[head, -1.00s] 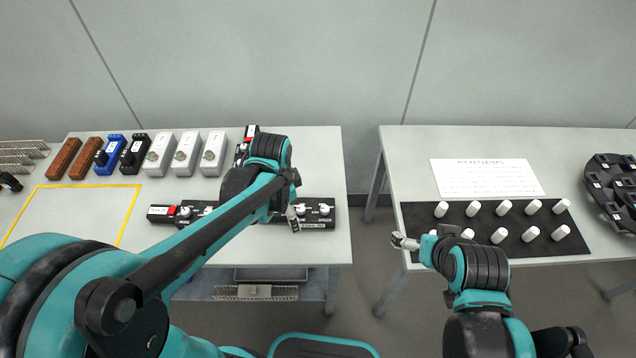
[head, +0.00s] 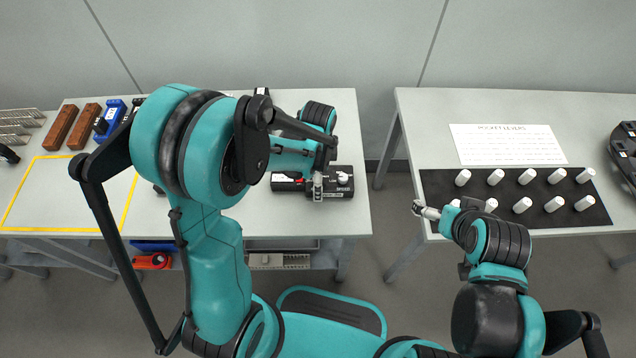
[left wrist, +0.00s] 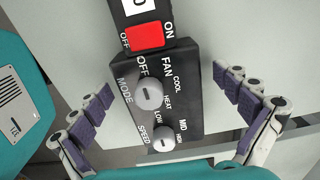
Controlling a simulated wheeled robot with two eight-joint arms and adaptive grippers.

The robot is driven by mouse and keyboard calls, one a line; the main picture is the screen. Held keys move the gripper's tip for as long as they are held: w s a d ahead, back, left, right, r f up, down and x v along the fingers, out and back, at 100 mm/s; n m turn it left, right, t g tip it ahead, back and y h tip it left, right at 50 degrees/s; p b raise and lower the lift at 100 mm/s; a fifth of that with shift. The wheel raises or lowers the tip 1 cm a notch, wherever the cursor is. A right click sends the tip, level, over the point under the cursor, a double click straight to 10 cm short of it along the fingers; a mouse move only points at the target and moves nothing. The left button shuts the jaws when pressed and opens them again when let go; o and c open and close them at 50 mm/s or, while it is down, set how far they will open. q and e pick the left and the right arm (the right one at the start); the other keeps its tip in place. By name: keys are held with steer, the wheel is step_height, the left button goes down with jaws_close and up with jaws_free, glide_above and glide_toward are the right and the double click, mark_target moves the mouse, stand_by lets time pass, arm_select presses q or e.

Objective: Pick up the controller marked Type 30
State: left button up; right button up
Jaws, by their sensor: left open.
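A black controller (head: 346,184) with two knobs lies on the left table near its front right corner. In the left wrist view it (left wrist: 185,85) has a red ON/OFF switch and knobs marked MODE and SPEED. Its white label (left wrist: 133,8) is cut off by the top edge; only a "0" shows. My left gripper (head: 318,188) is over this controller. In the left wrist view its open fingers (left wrist: 163,88) stand on either side of the controller, with gaps. My right gripper (head: 426,211) is by the right table's front left corner; its jaws are too small to read.
My left arm hides much of the left table (head: 340,115). Brown blocks (head: 60,127) and a blue device (head: 109,120) stand at its back left, behind a yellow outline (head: 67,228). The right table holds a sheet (head: 507,144) and white cylinders on a black mat (head: 435,184).

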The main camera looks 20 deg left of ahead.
arm_select(q)
steer(key=c, duration=1.3)
steer(key=shift+r, duration=0.1)
steer(key=shift+c, duration=0.2)
